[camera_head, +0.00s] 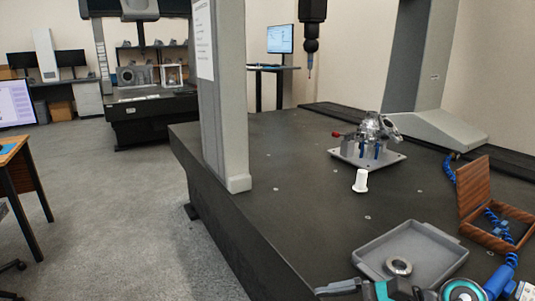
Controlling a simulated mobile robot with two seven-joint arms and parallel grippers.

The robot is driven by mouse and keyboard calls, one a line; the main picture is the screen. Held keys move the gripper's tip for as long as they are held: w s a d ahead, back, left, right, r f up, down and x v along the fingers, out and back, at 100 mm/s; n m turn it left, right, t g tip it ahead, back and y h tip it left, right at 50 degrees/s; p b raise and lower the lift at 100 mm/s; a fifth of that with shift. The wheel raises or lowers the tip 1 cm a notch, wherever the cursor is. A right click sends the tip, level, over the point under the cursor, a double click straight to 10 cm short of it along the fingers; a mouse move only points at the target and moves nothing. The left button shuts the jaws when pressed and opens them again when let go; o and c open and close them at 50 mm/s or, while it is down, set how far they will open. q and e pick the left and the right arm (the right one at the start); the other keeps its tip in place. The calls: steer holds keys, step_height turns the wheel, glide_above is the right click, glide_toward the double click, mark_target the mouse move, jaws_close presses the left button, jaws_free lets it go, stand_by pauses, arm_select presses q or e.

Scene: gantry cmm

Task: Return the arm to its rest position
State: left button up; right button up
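What looks like part of my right arm, grey with teal parts, shows at the bottom edge right of centre. Its gripper (338,287) is a dark, finger-like tip pointing left, just in front of the grey tray (432,233). The frame cuts it off, so I cannot tell whether it is open or shut, and I see nothing held in it. My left arm and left gripper are not in view.
The tray holds a metal ring (399,266). A wooden box (474,190) with blue coiled hose stands to its right. A white cylinder (360,181) and a metal part on a plate (347,154) stand farther back. The probe (310,46) hangs above the dark table (290,200).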

step_height(320, 180, up, 4)
steer(key=w+a+m+t+y+p, duration=0.2)
steer(key=m+t, duration=0.8)
steer(key=m, duration=1.2)
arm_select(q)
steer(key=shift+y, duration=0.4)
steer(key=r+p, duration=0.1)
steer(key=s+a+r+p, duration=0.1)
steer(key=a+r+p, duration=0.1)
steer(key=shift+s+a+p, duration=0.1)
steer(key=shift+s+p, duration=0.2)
arm_select(e)
steer(key=s+d+f+m+g+h, duration=0.1)
steer(key=s+d+f+m+h, duration=0.1)
steer(key=m, duration=0.8)
steer(key=s+d+f+m+h, duration=0.2)
steer(key=s+f+m+h, duration=0.3)
steer(key=f+m, duration=0.4)
steer(key=s+d+f+m+g+h, duration=0.1)
steer(key=f+m+h, duration=0.4)
steer(key=m, duration=0.8)
steer(key=s+d+f, duration=0.1)
steer(key=s, duration=0.1)
steer(key=shift+s+d+f+g+h, duration=0.2)
steer(key=shift+s+f+g+h, duration=0.1)
steer(key=shift+s, duration=0.1)
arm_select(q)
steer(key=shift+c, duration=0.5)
arm_select(e)
steer(key=shift+c, duration=0.4)
